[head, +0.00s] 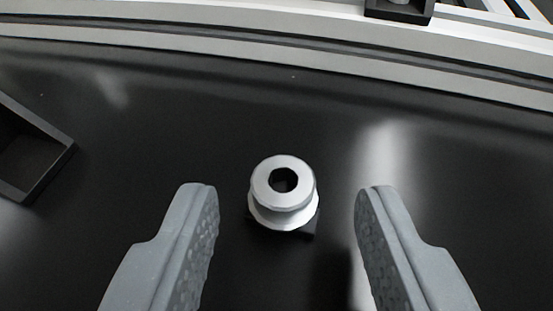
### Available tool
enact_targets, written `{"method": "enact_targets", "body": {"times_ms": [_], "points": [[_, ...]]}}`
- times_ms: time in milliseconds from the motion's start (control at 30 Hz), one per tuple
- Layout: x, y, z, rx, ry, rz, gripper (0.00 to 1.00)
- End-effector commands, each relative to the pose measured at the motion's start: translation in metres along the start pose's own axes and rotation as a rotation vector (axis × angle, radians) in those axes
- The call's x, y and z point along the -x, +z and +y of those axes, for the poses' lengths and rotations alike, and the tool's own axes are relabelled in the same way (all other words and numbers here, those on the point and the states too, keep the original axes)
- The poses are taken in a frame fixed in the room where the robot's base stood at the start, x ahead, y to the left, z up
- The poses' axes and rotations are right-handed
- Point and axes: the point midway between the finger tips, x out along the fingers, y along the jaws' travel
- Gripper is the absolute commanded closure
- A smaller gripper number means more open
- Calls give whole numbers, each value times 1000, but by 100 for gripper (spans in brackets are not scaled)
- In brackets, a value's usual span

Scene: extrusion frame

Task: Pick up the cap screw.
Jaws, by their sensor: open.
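The cap screw (272,203) is silver with a round head and a dark hex socket. It stands upright in the head view, a little right of the middle, with its socket facing up. A wider silver ring shows below the head, and a small dark block (309,226) shows under it. My gripper (284,190) is open and empty, with one grey finger to the left of the screw and one to the right. Both fingers are apart from the screw, with dark gaps on each side. The screw's lower part is hidden.
A black open bin (52,165) stands at the left edge. A pale extrusion rail (290,57) runs across the back. A small black holder (399,12) sits at the rail, top right. The glossy black surface (180,120) around the screw is otherwise clear.

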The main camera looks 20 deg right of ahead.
Motion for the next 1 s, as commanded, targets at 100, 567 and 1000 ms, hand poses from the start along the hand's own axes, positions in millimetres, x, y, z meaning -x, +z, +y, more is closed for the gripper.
{"method": "enact_targets", "body": {"times_ms": [100, 567, 1000], "points": [[-18, 0, -1, 1, 1, 3, 58], [-30, -1, -1, 1, 1, 2, 80], [-30, -2, -1, 1, 1, 2, 100]]}}
